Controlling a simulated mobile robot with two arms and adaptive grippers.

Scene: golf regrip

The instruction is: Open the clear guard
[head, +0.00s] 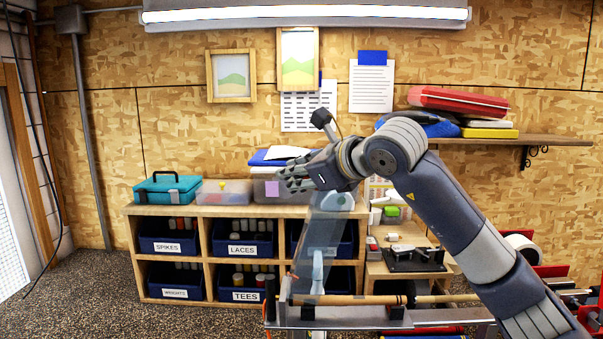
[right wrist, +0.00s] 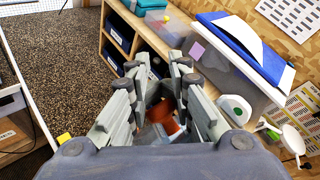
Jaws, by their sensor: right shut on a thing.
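The clear guard (head: 325,240) is a see-through panel in the head view. It stands raised, slightly tilted, above the workbench rail (head: 350,322), its upper end at my right gripper. My right gripper (head: 290,178) reaches in from the right, fingers pointing left. In the right wrist view, its fingers (right wrist: 166,72) are closed in toward each other, with an orange-brown piece (right wrist: 160,112) showing between them. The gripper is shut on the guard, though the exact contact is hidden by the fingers. My left gripper is in neither view.
A tan shaft (head: 345,299) lies along the bench below the guard. Behind stands a wooden shelf (head: 205,254) with labelled blue bins; a teal toolbox (head: 168,190) and clear boxes (head: 223,192) sit on top. A wall shelf (head: 540,140) is at the upper right. Floor at left is clear.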

